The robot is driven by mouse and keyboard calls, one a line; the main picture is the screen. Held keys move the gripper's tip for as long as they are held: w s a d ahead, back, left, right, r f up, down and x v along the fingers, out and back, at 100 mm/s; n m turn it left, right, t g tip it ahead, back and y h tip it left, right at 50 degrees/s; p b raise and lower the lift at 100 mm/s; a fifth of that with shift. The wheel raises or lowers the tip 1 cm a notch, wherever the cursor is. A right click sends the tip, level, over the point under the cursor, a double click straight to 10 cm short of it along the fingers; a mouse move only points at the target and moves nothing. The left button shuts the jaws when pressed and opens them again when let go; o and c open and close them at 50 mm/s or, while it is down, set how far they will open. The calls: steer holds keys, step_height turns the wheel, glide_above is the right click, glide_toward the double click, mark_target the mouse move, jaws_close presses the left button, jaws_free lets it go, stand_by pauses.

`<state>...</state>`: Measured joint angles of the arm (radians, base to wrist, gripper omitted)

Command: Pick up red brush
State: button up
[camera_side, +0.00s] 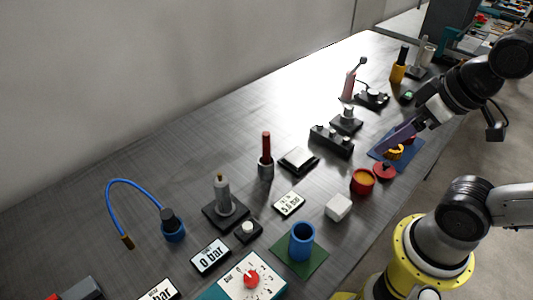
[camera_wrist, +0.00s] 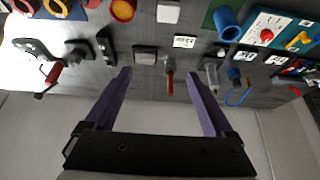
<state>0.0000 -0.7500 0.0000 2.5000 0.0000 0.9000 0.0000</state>
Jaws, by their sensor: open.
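The red brush (camera_side: 266,145) stands upright in a small grey holder (camera_side: 266,169) in the middle of the table in the side view. In the wrist view its red handle (camera_wrist: 170,84) shows between my finger lines, closer to the right finger, with the holder (camera_wrist: 169,63) at its far end. My gripper (camera_side: 385,150) has purple fingers and is well to the right of the brush in the side view, apart from it. In the wrist view my gripper (camera_wrist: 158,73) is open, with nothing between the fingers.
A black square device (camera_side: 298,160) and a grey bottle-like part on a black base (camera_side: 223,200) stand near the brush. A blue cup (camera_side: 301,241), a white cube (camera_side: 338,207) and a red pot (camera_side: 362,181) are nearer the front. Bare table lies behind the brush.

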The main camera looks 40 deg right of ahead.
steer(key=c, duration=0.3)
steer(key=shift+c, duration=0.2)
steer(key=w+r+m, duration=0.5)
steer(key=r+m, duration=0.1)
steer(key=m, duration=0.2)
steer(key=m+g, duration=0.5)
steer(key=m, duration=0.3)
glide_above(266, 133)
steer(key=d, duration=0.1)
step_height(266, 133, down, 5)
steer(key=shift+g, duration=0.3)
steer(key=f, duration=0.7)
steer(key=a+f, duration=0.1)
steer(key=f, duration=0.3)
steer(key=shift+w+f, duration=0.1)
steer(key=shift+f, duration=3.35)
